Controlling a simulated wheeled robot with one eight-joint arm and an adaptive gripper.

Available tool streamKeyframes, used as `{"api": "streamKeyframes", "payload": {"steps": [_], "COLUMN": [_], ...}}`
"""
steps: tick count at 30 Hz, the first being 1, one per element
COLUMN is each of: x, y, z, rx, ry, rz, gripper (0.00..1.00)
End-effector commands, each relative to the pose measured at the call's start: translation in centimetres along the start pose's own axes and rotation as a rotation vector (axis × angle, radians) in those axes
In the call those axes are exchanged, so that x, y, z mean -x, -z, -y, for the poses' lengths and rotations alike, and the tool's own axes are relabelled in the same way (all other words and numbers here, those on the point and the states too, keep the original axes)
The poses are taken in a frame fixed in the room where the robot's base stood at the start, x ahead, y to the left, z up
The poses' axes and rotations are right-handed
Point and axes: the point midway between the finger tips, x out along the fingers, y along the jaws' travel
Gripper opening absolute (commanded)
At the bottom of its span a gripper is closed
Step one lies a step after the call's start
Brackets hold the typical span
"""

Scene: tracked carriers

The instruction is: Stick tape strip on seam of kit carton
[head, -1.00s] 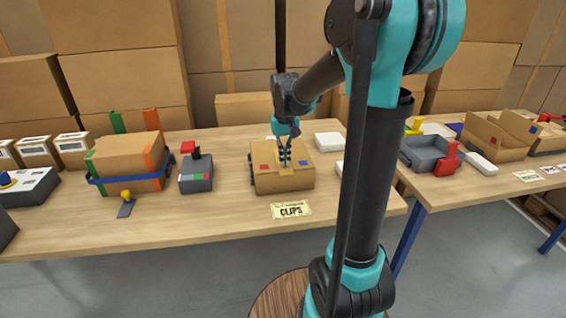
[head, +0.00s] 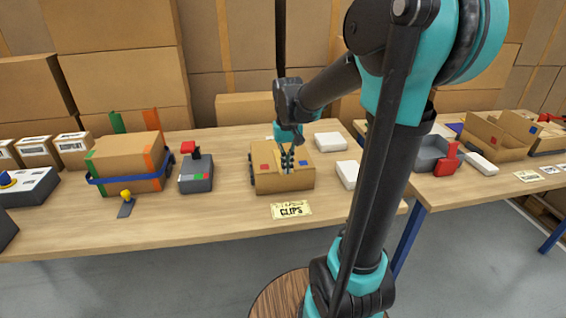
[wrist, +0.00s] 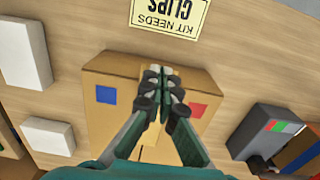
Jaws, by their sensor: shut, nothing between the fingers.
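The kit carton (head: 270,182) is a brown box with closed top flaps, a red and a blue square on top, on the near table. It also shows in the wrist view (wrist: 98,120). My gripper (head: 287,166) points down over the middle of its top. In the wrist view my gripper (wrist: 161,75) is shut, its fingertips together between the squares, over the line of the seam. My fingers hide much of the seam. I cannot tell whether the fingertips touch the carton. I cannot make out a separate tape strip.
A "CLIPS" card (head: 291,210) lies in front of the carton. A grey device with a red top (head: 195,172) stands to its left, beside a strapped box (head: 125,165). White boxes (head: 328,141) lie to the right and behind. A second table on the right holds a grey tray (head: 432,155) and open cartons.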

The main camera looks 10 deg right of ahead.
Motion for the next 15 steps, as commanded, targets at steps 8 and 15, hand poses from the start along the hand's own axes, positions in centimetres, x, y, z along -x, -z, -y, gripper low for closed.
{"api": "streamKeyframes", "payload": {"steps": [8,15], "x": [0.0,0.0], "y": [-1.3,-2.4], "z": [0.0,0.0], "rx": [0.000,0.000], "ry": [0.000,0.000], "rz": [0.000,0.000], "gripper": [0.00,0.00]}}
